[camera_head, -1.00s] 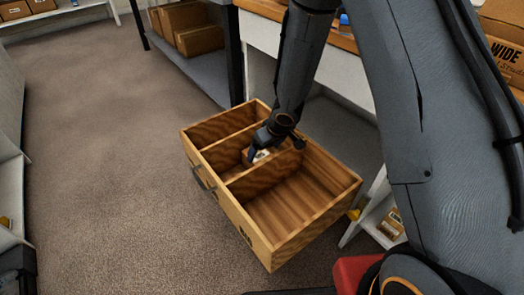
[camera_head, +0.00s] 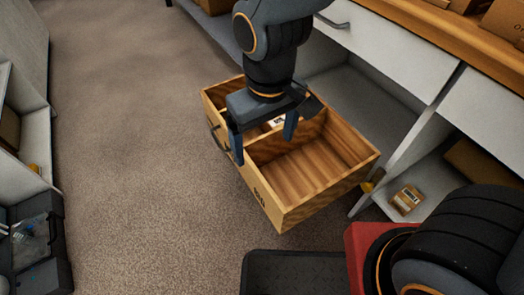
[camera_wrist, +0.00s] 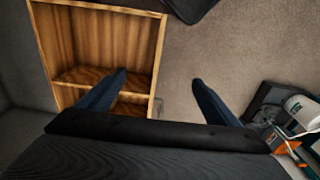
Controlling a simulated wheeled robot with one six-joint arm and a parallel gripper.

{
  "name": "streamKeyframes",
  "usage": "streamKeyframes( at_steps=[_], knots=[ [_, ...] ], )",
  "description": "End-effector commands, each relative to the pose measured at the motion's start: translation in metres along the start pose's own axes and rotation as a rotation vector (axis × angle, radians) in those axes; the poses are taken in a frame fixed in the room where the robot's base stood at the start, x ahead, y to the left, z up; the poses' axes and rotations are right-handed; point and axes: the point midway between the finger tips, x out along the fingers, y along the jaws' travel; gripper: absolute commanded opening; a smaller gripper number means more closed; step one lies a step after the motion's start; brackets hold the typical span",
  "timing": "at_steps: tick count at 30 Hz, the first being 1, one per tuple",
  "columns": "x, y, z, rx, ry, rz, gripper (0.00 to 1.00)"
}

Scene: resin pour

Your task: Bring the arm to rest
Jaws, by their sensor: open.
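My gripper (camera_head: 264,149) is open above the pulled-out wooden drawer (camera_head: 318,204), with its two blue-grey fingers spread and pointing down. Nothing shows between the fingers in the wrist view (camera_wrist: 160,77). The drawer has dividers and a dark handle on its front. A small white-topped item (camera_head: 277,121) lies in a compartment, partly hidden behind my gripper. In the wrist view the drawer (camera_wrist: 158,60) lies to the left, with one finger over its edge and the other over carpet.
A white bench (camera_head: 385,50) with a wooden top stands behind and right of the drawer. A small box (camera_head: 407,199) lies on its low shelf. A dark open case (camera_head: 40,240) is at the far left. Carpet (camera_head: 130,150) left of the drawer is clear.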

Motion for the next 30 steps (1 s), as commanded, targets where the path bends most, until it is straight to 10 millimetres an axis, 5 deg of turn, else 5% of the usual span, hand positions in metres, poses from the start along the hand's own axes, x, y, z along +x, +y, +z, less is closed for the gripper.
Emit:
streamKeyframes(
  at_steps=[7, 30],
  knots=[
    [-0.013, -0.026, 0.031, -0.016, -0.041, -0.051, 0.85],
    [-0.013, -0.025, 0.03, -0.015, -0.04, -0.05, 0.85]
  ],
)
